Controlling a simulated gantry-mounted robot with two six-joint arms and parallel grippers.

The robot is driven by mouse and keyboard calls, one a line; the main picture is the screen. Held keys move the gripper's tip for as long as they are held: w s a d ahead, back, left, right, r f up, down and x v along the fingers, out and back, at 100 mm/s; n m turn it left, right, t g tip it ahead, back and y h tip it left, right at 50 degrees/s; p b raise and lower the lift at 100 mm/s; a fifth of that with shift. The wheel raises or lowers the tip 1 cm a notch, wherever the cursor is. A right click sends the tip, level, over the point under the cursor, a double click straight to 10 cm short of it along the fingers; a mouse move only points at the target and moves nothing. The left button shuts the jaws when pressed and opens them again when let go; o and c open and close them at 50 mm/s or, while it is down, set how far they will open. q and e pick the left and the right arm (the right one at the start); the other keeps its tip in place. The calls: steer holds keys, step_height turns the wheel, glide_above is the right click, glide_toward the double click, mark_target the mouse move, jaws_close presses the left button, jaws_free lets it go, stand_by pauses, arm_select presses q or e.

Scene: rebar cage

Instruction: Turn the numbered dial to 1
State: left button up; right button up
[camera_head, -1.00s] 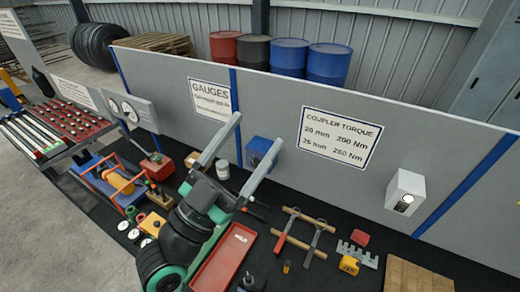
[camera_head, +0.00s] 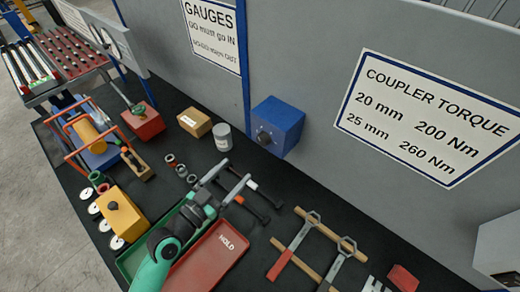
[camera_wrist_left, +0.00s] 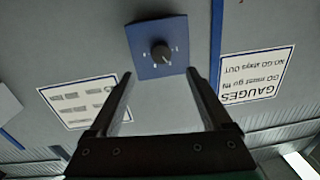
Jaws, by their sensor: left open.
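The dial is a dark round knob (camera_head: 264,138) on the front of a blue box (camera_head: 283,122) fixed to the grey panel. In the left wrist view the knob (camera_wrist_left: 161,53) sits on the blue face with small pale marks around it, too small to read. My left gripper (camera_head: 234,172) is open and empty, below and left of the blue box, apart from the knob. In the left wrist view the knob appears beyond and between the fingertips (camera_wrist_left: 159,75). My right gripper is not in view.
A grey-white can (camera_head: 223,138) and a cardboard box (camera_head: 194,122) stand left of the blue box. A red HOLD tray (camera_head: 210,262) lies below my left gripper. Signs hang on the panel (camera_head: 310,60).

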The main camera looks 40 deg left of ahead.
mark_target(261, 143)
arm_select(q)
steer(key=w, duration=0.4)
steer(key=w+a, duration=0.1)
steer(key=w, duration=0.3)
steer(key=w+p, duration=0.1)
steer(key=w, duration=0.3)
steer(key=shift+a+r, duration=0.2)
steer(key=shift+a, duration=0.1)
jaws_close()
